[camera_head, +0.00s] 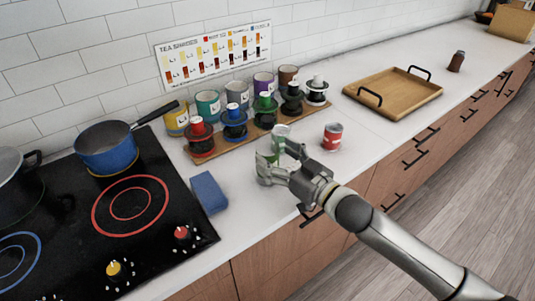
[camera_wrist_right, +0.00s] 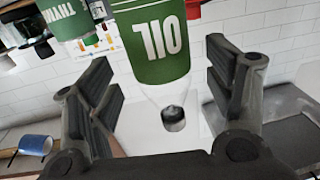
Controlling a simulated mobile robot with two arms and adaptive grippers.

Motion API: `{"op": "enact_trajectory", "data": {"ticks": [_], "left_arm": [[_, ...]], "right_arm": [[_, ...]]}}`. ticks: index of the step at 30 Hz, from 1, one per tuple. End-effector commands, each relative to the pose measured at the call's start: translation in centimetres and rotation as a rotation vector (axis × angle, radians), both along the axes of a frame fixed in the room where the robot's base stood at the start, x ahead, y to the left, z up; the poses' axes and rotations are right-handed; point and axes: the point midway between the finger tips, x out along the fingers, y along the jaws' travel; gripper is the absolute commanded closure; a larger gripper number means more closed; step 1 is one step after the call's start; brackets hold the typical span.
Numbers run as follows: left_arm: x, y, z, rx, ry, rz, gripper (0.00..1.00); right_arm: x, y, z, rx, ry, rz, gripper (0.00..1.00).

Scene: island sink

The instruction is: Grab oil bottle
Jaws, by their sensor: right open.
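The oil bottle (camera_head: 281,131), with a pale top and green label, stands upright on the white counter in front of the tea rack. In the right wrist view, its green label reading OIL (camera_wrist_right: 155,45) appears upside down, with the clear neck and dark cap below it. My right gripper (camera_head: 275,160) is at the bottle, with its fingers partly hiding it in the head view. In the wrist view the open fingers (camera_wrist_right: 160,85) lie to either side of the bottle, with visible gaps. My left gripper is not in view.
A red-labelled can (camera_head: 332,137) stands just right of the bottle. A wooden rack (camera_head: 232,143) with several tea jars is behind. A blue sponge (camera_head: 208,192) and the black cooktop (camera_head: 150,243) are left. A wooden tray (camera_head: 398,95) is farther right.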

Motion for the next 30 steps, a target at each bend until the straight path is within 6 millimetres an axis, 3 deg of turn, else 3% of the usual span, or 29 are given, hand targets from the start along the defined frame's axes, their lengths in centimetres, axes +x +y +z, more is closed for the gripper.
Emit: {"op": "enact_trajectory", "data": {"ticks": [6, 16, 30], "left_arm": [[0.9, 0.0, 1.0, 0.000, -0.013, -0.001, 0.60], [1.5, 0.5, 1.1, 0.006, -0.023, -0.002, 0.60], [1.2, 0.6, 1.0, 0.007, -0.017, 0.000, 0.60]], "right_arm": [[2.1, 2.1, 0.3, 0.001, -0.001, -0.001, 0.25], [2.6, 2.4, 0.1, 0.000, 0.000, -0.001, 0.25], [2.5, 2.4, 0.1, 0.000, 0.000, -0.001, 0.85]]}}
